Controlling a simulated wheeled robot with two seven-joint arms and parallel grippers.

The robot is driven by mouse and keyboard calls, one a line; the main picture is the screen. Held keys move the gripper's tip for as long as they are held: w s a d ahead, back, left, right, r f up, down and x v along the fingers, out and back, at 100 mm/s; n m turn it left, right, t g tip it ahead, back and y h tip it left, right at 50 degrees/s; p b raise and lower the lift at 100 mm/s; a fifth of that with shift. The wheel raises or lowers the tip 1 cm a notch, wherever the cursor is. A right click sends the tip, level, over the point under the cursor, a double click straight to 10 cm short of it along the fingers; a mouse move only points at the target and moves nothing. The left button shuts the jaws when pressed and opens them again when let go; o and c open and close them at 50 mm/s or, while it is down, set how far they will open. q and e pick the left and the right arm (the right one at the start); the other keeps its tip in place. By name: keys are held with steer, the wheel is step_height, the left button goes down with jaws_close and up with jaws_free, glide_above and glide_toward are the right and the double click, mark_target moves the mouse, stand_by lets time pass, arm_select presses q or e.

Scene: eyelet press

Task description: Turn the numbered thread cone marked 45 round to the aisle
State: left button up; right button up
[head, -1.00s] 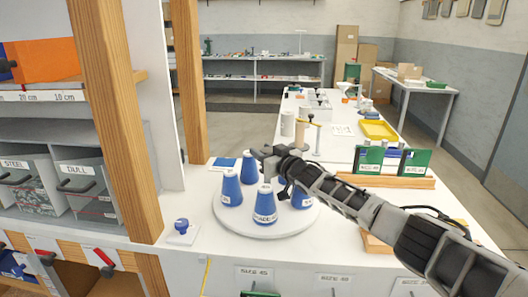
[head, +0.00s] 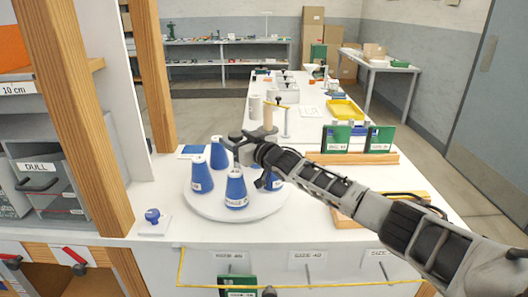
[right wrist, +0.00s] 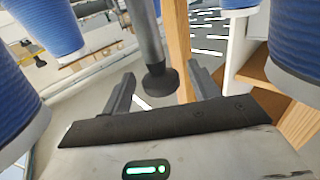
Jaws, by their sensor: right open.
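Several blue thread cones stand upright on a round white turntable (head: 207,209). They include a left cone (head: 201,177), a back cone (head: 218,154) and a front cone (head: 236,187); another at the right is partly hidden by my arm. White labels show on some, too small to read surely, so I cannot tell which is 45. My right gripper (head: 236,147) is over the turntable's middle, at about cone-top height. In the right wrist view, its fingers (right wrist: 163,90) are apart, with a grey rod (right wrist: 151,45) with a dark round end showing between them.
A blue-knobbed stamp (head: 153,217) is left of the turntable. A wooden post (head: 75,110) and shelf with bins stand at the left. Green cards (head: 379,139) in a wooden rack and a yellow tray (head: 345,110) are behind my right arm. Labelled compartments line the bench front.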

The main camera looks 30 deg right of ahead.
steer(key=b+v, duration=0.1)
steer(key=v, duration=1.2)
